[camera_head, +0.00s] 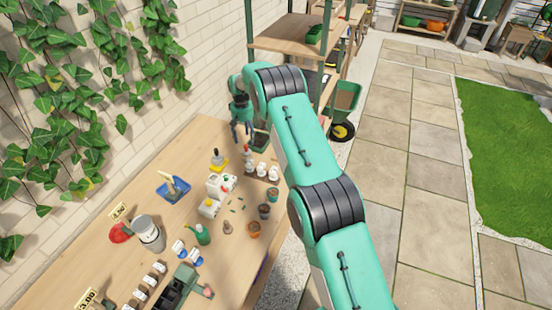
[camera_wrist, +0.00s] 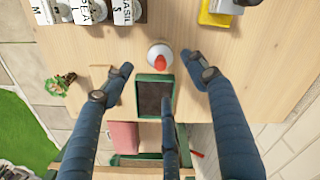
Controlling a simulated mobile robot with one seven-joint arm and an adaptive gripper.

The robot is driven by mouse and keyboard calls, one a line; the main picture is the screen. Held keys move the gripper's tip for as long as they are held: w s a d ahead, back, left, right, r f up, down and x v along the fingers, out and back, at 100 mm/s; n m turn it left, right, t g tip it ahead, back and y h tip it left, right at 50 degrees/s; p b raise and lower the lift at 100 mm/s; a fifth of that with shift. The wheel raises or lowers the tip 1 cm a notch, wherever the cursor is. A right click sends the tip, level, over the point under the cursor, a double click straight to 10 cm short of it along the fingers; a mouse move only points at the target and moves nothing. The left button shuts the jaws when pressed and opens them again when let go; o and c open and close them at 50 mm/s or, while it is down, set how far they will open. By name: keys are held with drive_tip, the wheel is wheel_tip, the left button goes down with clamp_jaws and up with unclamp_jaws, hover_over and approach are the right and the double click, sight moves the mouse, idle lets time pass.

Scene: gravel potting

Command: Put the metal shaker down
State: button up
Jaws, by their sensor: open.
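A pale, round-topped container with a red tip (camera_wrist: 160,57), seemingly the metal shaker, stands on the wooden table in the wrist view. It also shows in the head view as a small upright shape (camera_head: 248,151). My gripper (camera_wrist: 166,76) has its dark blue fingers spread wide, with nothing between them that touches both sides. In the head view my gripper (camera_head: 241,130) hangs fingers down above the far end of the table, behind the container. The container stands just beyond the fingertips in the wrist view, apart from them.
A green tray with dark filling (camera_wrist: 140,97) sits close to the container, partly hidden by a finger. Labelled jars (camera_wrist: 90,12) and a yellow item (camera_wrist: 214,16) stand nearby. Pots (camera_head: 254,229), a blue tray (camera_head: 173,190) and a grey metal cylinder (camera_head: 148,232) are farther down the table.

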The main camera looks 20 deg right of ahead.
drive_tip(key=s+a+r+t, duration=0.1)
drive_tip(key=s+r, duration=0.4)
drive_tip(key=r, duration=0.5)
drive_tip(key=s+r, duration=0.5)
drive_tip(key=r, duration=0.5)
drive_tip(key=s+a+r+t, duration=0.1)
drive_tip(key=s+r, duration=0.5)
drive_tip(key=r, duration=0.5)
drive_tip(key=s+r+t, duration=0.1)
drive_tip(key=s+r, duration=0.5)
drive_tip(key=s, duration=0.4)
drive_tip(key=s+r, duration=0.6)
drive_tip(key=s, duration=0.3)
drive_tip(key=s+a+f+t, duration=0.2)
drive_tip(key=s, duration=2.8)
drive_tip(key=shift+s+t, duration=0.3)
drive_tip(key=shift+s, duration=0.05)
drive_tip(key=shift+f, duration=0.15)
wheel_tip(320, 180, down, 6)
drive_tip(key=b, duration=0.6)
